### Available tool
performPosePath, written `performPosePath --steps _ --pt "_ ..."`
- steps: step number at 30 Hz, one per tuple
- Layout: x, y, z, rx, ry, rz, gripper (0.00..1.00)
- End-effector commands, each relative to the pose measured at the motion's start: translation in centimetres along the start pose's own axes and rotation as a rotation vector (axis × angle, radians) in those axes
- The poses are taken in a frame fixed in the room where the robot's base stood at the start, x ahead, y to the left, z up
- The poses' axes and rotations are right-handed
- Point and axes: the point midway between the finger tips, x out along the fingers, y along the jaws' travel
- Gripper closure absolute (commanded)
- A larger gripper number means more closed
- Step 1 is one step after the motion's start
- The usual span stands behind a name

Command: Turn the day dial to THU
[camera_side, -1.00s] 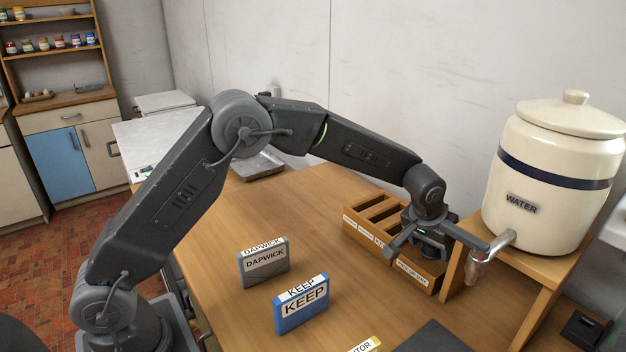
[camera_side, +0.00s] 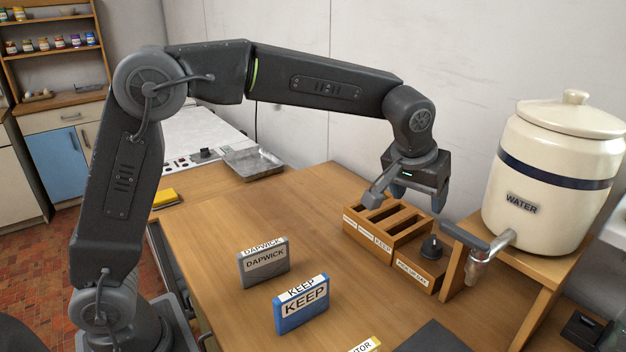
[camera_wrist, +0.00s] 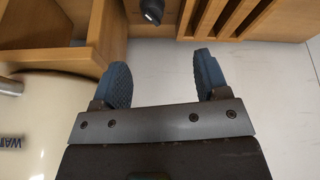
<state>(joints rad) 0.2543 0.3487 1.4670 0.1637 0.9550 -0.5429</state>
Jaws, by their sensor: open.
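The day dial is a dark round knob (camera_side: 431,247) on a small wooden box (camera_side: 418,268) with a white label at its front; the label is too small to read. In the wrist view the knob (camera_wrist: 152,10) shows at the top edge, beyond the fingertips. My gripper (camera_side: 408,197) hangs above the wooden slots, up and to the left of the knob, and touches nothing that I can see. In the wrist view my gripper (camera_wrist: 160,72) has its two blue fingers wide apart with nothing between them. The dial's setting cannot be read.
A slotted wooden rack (camera_side: 372,238) adjoins the dial box. A cream water crock (camera_side: 548,190) with a protruding tap (camera_side: 482,262) stands close on the right. A grey DAPWICK box (camera_side: 264,264) and a blue KEEP box (camera_side: 302,304) stand in front. The table's left-middle is clear.

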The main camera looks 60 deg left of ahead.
Motion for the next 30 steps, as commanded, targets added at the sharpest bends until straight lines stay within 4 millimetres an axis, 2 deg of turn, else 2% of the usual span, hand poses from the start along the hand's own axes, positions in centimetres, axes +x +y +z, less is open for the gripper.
performPosePath --steps 6,15,24,30 --pt "-3.1 -2.6 1.7 0.022 0.01 0.009 0.32" --pt "-6.4 -6.0 4.8 0.057 0.021 0.02 0.32" --pt "-9.0 -9.1 8.6 0.091 0.034 0.029 0.32" --pt "-9.9 -10.5 10.7 0.11 0.041 0.033 0.32"
